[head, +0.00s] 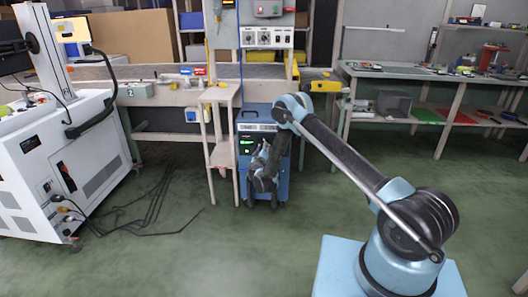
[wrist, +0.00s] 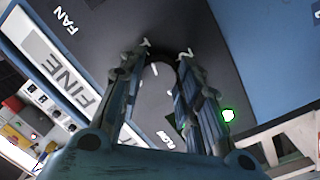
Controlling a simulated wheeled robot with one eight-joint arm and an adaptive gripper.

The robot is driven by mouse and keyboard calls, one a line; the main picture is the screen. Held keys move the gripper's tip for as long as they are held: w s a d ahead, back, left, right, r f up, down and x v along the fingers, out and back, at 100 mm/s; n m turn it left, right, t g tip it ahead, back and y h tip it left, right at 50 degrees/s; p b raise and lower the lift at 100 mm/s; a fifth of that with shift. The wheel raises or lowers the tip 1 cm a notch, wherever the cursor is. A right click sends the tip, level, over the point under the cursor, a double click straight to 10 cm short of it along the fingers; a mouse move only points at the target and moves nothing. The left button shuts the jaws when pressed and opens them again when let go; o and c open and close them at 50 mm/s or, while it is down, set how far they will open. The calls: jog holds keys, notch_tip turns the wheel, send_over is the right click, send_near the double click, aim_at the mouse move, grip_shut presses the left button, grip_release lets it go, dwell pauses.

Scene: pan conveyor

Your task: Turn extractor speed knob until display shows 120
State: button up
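In the wrist view the panel (wrist: 100,50) is close up, tilted, with FAN, FINE and FLOW lettering. My gripper (wrist: 163,58) has its two fingers apart, tips at the panel beside white tick marks. A dark rounded shape, perhaps the speed knob, lies between the tips; contact is unclear. A small green light (wrist: 229,115) glows right of the fingers. No display number is legible.
A wooden stand (head: 222,155) is close on the extractor's left. A white machine (head: 65,155) stands at far left, with black cables (head: 150,215) on the floor. The workbench (head: 160,97) is above and behind. The green floor in front is mostly clear.

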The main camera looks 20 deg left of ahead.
jog(key=shift+a+n, duration=0.1)
jog(key=shift+n, duration=0.2)
jog(key=o, duration=1)
jog(key=shift+o, duration=0.2)
jog(key=shift+s, duration=0.15)
jog(key=s+d, duration=0.1)
jog(key=s, duration=0.6)
jog(key=shift+d, duration=0.15)
